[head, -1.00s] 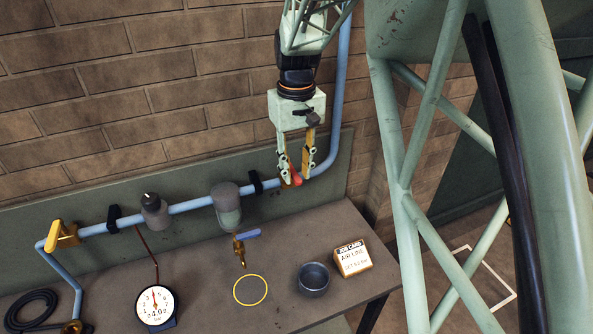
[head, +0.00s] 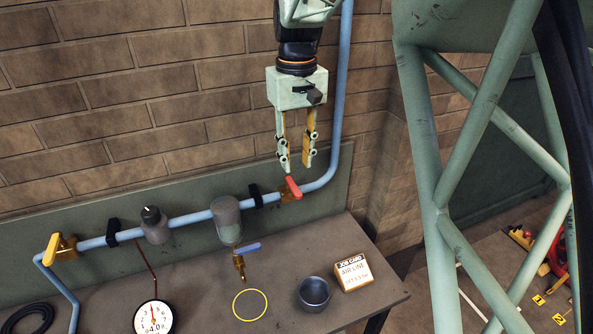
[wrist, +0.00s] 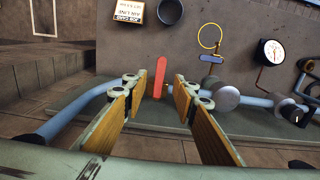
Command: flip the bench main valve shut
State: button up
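A red lever (head: 293,187) sits on the blue pipe (head: 188,219) at its right end, before the pipe bends up the wall. In the wrist view the red lever (wrist: 160,77) points across the pipe's run. My gripper (head: 296,168) is just above and behind the lever in the head view, pointing down. Its two fingers are apart and hold nothing. In the wrist view the lever shows in the gap between the fingertips (wrist: 158,84), and contact cannot be told. A yellow-handled valve (head: 53,249) is at the pipe's left end. No label marks the main valve.
A filter bowl (head: 227,220) and a regulator (head: 154,224) are on the pipe. A blue-handled brass drain cock (head: 240,256) is above a yellow ring (head: 250,305). A gauge (head: 154,317), grey cup (head: 314,293) and job card (head: 353,272) stand on the bench.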

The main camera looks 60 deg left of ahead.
jog(key=shift+r, duration=1.55)
